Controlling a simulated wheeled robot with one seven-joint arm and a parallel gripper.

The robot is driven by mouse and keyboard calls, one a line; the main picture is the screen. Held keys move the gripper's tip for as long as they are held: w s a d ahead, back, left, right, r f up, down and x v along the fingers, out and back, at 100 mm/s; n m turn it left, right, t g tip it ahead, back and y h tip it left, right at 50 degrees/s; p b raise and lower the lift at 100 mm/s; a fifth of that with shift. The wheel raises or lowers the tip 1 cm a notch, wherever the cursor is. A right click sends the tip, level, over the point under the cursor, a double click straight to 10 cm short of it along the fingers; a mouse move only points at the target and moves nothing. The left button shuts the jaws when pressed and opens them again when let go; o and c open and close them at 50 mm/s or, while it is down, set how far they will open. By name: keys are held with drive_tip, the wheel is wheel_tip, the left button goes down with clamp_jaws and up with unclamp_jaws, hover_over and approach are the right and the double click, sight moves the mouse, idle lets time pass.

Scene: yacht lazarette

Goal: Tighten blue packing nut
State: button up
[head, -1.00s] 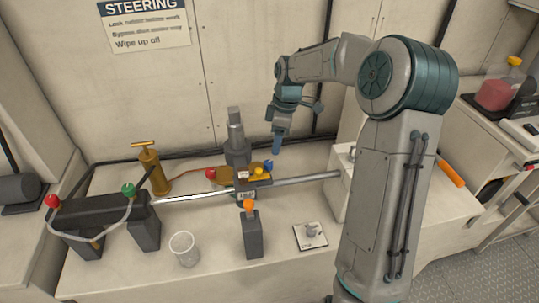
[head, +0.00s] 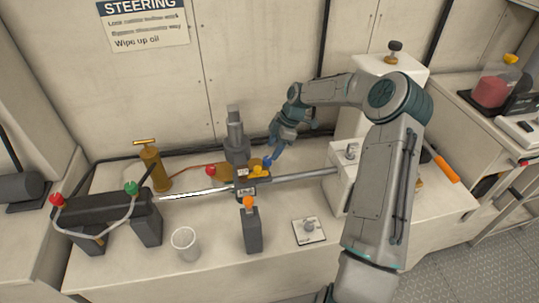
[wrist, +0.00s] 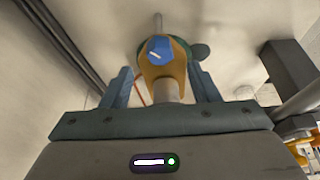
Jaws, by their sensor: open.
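The blue packing nut (head: 267,160) is a small blue hexagonal nut at the right end of the yellow brass valve body (head: 256,171). In the wrist view, the nut (wrist: 159,49) has a white mark on its face and sits at the top of the brass piece (wrist: 165,70). My gripper (head: 273,153) is right by the nut in the head view. In the wrist view, my gripper (wrist: 162,78) is open, with one finger on each side of the brass piece and visible gaps. I cannot tell whether either finger touches it.
A steel rod (head: 300,179) runs past the valve. A red knob (head: 210,171), an orange-topped grey post (head: 251,230) and a brass pump (head: 152,168) stand nearby.

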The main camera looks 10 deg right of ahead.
sight(268, 159)
drive_tip(key=shift+p+x, duration=0.3)
drive_tip(key=shift+x, duration=2.25)
drive_tip(key=c, duration=1)
